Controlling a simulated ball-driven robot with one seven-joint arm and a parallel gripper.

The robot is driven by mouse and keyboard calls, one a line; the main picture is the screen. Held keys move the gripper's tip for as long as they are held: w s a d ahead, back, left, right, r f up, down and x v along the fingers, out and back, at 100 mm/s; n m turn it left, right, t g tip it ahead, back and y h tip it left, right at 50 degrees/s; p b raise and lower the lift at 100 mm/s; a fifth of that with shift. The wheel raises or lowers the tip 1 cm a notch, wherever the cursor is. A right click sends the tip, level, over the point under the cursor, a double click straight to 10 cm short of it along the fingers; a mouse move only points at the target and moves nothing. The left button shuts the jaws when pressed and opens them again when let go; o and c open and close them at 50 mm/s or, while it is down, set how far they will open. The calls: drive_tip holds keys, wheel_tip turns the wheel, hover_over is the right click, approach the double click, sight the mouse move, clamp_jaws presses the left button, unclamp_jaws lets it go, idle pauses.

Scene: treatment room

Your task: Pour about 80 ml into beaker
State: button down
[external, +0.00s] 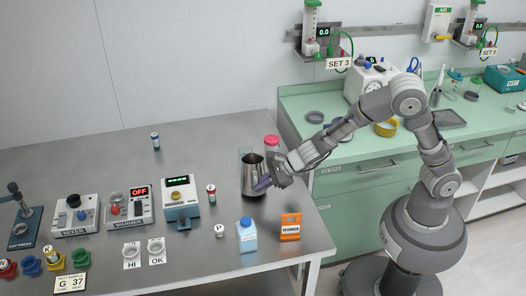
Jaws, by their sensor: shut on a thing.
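A metal jug (250,178) stands upright, or nearly so, toward the right side of the steel table. My gripper (263,184) reaches in from the right and is shut on the jug at its right side. Whether the jug touches the table I cannot tell. The inside of the jug is not visible.
A pink-capped container (272,143) stands close behind my gripper. A vial (211,194) and a device with a green display (181,203) are left. The table's back left is mostly clear.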

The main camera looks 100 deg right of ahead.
drive_tip(key=shift+a+f+h, duration=0.25)
drive_tip(key=shift+f+h, duration=0.4)
drive_tip(key=shift+h, duration=0.05)
drive_tip(key=shift+w+n, duration=0.1)
drive_tip(key=shift+n, duration=0.2)
